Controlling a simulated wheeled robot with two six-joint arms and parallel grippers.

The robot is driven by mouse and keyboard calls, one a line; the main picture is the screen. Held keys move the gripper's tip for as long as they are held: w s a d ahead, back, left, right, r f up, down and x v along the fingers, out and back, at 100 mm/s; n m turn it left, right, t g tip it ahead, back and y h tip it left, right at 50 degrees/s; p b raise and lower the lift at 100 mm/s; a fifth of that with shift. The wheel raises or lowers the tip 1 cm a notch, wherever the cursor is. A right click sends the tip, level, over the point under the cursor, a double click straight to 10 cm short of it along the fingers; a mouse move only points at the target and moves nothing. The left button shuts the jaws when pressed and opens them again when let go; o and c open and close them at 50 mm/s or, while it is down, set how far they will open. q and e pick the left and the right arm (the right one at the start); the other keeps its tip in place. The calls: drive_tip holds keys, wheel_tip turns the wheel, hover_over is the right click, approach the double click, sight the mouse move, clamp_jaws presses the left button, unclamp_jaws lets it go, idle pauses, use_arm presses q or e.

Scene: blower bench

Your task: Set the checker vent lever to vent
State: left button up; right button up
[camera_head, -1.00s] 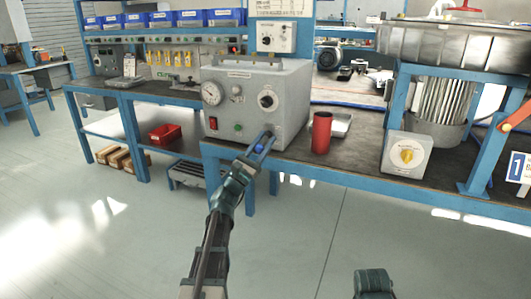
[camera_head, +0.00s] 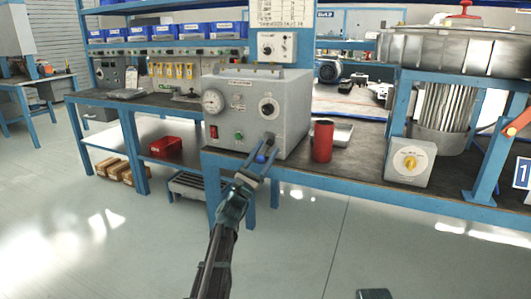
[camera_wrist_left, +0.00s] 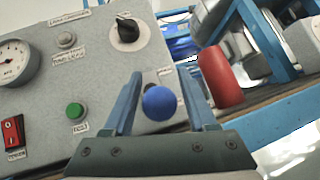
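The checker (camera_head: 285,105) is a grey box on the bench, with a gauge, a black knob, a red switch and a green button (camera_wrist_left: 76,111). The vent lever's blue ball (camera_wrist_left: 160,103) sticks out at the lower right of its front panel; it also shows small in the head view (camera_head: 260,158). My left gripper (camera_head: 261,149) is at the panel. In the left wrist view its two fingers stand apart, one on each side of the ball, with gaps visible. The lever's stem and part of its label are hidden.
A white box with a yellow knob (camera_head: 410,162) stands further right. The floor in front is clear.

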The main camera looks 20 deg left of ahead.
use_arm(q)
drive_tip(key=shift+o, duration=0.6)
drive_tip(key=shift+s+f+b, duration=0.2)
drive_tip(key=shift+f+b, duration=0.1)
drive_tip(key=b+v, duration=0.9)
drive_tip(key=v, duration=0.4)
drive_tip(key=shift+a, duration=0.1)
